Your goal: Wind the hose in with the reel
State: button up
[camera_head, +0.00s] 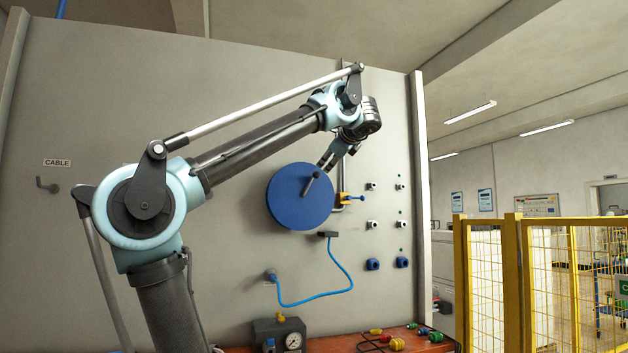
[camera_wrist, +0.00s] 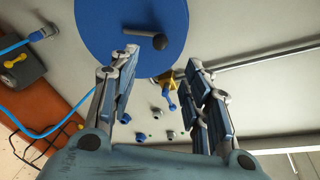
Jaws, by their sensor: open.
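The reel is a blue disc (camera_head: 288,205) on the grey wall panel. It also fills the top of the wrist view (camera_wrist: 95,30). Its dark crank handle (camera_head: 312,182) sticks out from the face and shows in the wrist view with a round knob (camera_wrist: 160,41). The blue hose (camera_head: 317,299) hangs in a loop from a dark block (camera_head: 327,234) below the reel to a wall fitting (camera_head: 271,275). My gripper (camera_wrist: 163,58) is open and empty. Its fingers are spread either side of the handle's line in the wrist view, near the reel's upper right; contact cannot be told.
A yellow valve with a blue lever (camera_head: 355,198) sits close to the reel's right, by a vertical pipe. Several wall sockets (camera_head: 372,224) are further right. A gauge unit (camera_head: 280,335) and coloured connectors (camera_head: 397,344) stand on the orange bench below. A yellow fence (camera_head: 515,280) is at right.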

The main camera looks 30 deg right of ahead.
aim_at(318, 174)
jog(key=x, duration=1.5)
jog(key=shift+s, duration=0.1)
jog(key=shift+c, duration=0.5)
grip_shut()
